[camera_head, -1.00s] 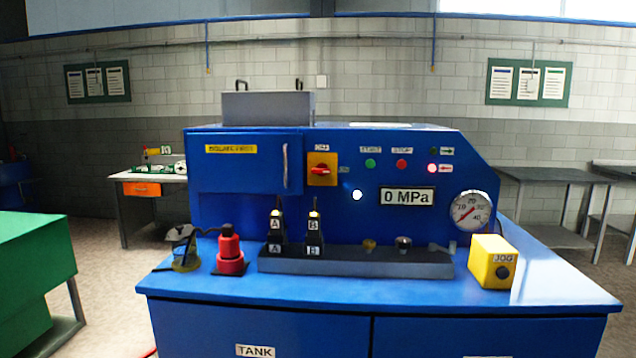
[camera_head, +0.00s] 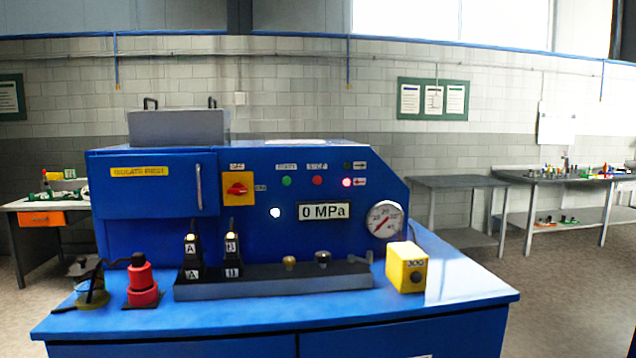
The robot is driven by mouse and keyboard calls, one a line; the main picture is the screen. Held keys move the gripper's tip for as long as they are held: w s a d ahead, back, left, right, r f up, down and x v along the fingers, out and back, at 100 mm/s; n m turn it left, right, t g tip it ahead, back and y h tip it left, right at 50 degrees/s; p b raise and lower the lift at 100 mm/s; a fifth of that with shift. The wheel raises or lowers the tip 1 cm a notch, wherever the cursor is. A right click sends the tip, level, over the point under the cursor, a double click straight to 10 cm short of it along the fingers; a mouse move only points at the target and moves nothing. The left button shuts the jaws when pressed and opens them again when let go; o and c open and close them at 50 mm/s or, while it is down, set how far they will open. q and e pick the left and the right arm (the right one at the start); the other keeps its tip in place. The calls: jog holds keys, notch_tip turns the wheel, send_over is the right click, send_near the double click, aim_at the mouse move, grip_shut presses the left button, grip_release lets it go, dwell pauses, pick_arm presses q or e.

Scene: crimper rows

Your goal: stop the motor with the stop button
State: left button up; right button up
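The blue machine (camera_head: 345,235) stands in front of me. On its upright panel, the red stop button (camera_head: 317,180) sits to the right of the green start button (camera_head: 287,181). A red lamp (camera_head: 347,182) glows to the right of the stop button, and a white lamp (camera_head: 275,213) is lit below the start button. The yellow plate with a red rotary switch (camera_head: 237,189) is at the left. The display (camera_head: 324,211) reads 0 MPa. Neither of my grippers shows in the head view.
On the blue top stand a yellow jog box (camera_head: 407,267), a red fitting (camera_head: 141,284) and a grey rail (camera_head: 330,281) with plugs A and B. A gauge (camera_head: 385,221) is at the panel's right. Grey tables (camera_head: 460,182) stand behind right, with floor clear before them.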

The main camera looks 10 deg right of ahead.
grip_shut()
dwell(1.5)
